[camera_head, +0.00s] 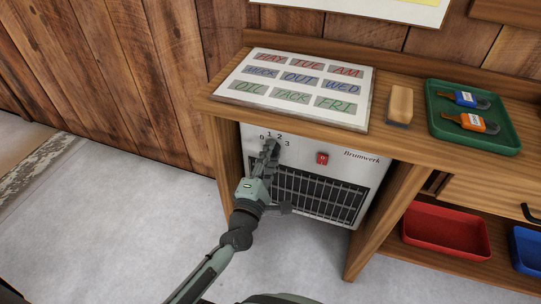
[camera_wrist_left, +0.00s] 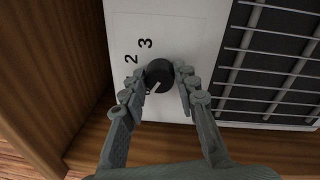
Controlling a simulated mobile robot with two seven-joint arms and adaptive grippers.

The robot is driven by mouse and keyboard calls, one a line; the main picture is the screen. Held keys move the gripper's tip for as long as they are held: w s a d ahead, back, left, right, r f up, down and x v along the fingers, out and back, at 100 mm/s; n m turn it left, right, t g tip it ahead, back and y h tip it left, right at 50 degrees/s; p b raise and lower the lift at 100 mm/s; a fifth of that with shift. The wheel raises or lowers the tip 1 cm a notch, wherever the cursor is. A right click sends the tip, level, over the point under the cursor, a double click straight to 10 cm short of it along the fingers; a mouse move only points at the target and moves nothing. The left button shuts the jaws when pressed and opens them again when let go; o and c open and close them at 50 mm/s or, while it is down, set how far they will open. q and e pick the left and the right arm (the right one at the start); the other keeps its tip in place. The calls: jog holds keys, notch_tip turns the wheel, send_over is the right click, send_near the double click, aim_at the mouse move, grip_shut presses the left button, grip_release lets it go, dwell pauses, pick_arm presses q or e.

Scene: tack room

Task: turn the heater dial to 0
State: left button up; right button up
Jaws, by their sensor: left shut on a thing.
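The white heater (camera_head: 330,166) stands under the bench, with numbers 0 to 3 around its dial at the upper left. In the left wrist view the round black dial (camera_wrist_left: 159,74) sits between the fingertips of my left gripper (camera_wrist_left: 161,80), which is shut on it. The same gripper (camera_head: 271,147) hides most of the dial in the head view. The dial's white pointer line slants down-left in the wrist view, away from the visible 2 and 3. The number at its end is hidden by a finger. My right gripper is not in view.
A red switch (camera_head: 322,158) and a black grille (camera_head: 312,194) are on the heater front. The wooden bench (camera_head: 385,143) overhangs it, holding a lettered board (camera_head: 297,88), a brush (camera_head: 400,104) and a green tray (camera_head: 475,135). The grey floor at left is clear.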

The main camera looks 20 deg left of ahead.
pick_arm(q)
jog(key=o, duration=1)
jog(key=shift+c, duration=0.2)
jog(key=shift+o, duration=1)
jog(key=s, duration=1.2)
jog(key=shift+f, duration=0.35)
